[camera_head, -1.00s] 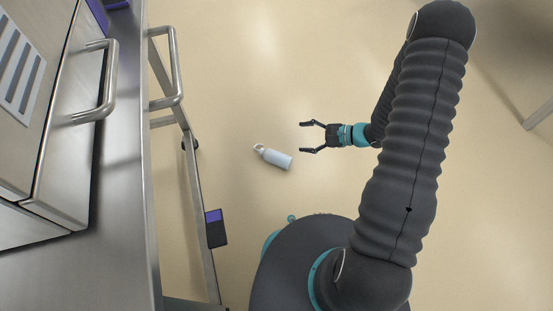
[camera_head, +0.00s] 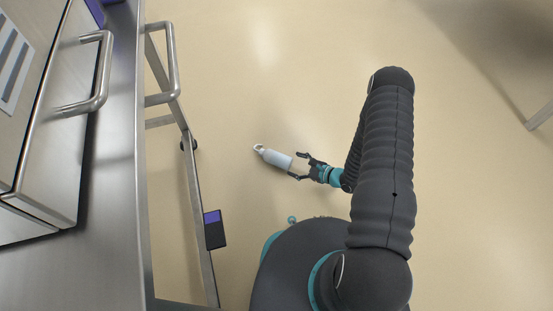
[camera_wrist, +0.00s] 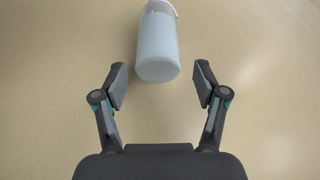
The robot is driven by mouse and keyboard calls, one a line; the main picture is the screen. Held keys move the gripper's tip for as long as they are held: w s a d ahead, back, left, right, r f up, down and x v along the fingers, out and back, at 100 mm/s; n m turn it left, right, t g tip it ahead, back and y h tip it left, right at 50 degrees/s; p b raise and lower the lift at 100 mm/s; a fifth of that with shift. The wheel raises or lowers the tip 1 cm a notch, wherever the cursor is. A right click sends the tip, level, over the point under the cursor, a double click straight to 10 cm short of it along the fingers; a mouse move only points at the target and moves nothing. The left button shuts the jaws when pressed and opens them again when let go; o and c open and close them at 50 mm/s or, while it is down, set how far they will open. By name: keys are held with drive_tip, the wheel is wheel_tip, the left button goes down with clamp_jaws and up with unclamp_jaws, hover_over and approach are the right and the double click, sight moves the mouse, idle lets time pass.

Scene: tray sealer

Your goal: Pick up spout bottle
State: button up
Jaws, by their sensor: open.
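The spout bottle (camera_head: 274,158) is pale blue-grey with a looped cap at its far left end. It lies on its side on the beige floor. My gripper (camera_head: 300,166) is open at the bottle's base end, with its fingers pointing toward the bottle. In the wrist view the bottle (camera_wrist: 158,45) lies ahead of my open gripper (camera_wrist: 161,85). Its flat base faces me, roughly centred between the fingertips and at or just beyond them. Nothing is held. The top of the cap is cut off by the frame edge there.
A steel machine (camera_head: 50,120) with bar handles stands along the left. Its lower frame rail (camera_head: 197,200) carries a dark box with a purple top (camera_head: 214,230). A metal leg (camera_head: 540,117) shows at the right edge. The floor around the bottle is clear.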

sight(290, 163)
drive_tip(key=shift+x, duration=1.5)
drive_tip(key=x, duration=0.5)
drive_tip(key=shift+s+a+b, duration=0.1)
drive_tip(key=shift+s+b, duration=0.05)
drive_tip(key=shift+b, duration=0.25)
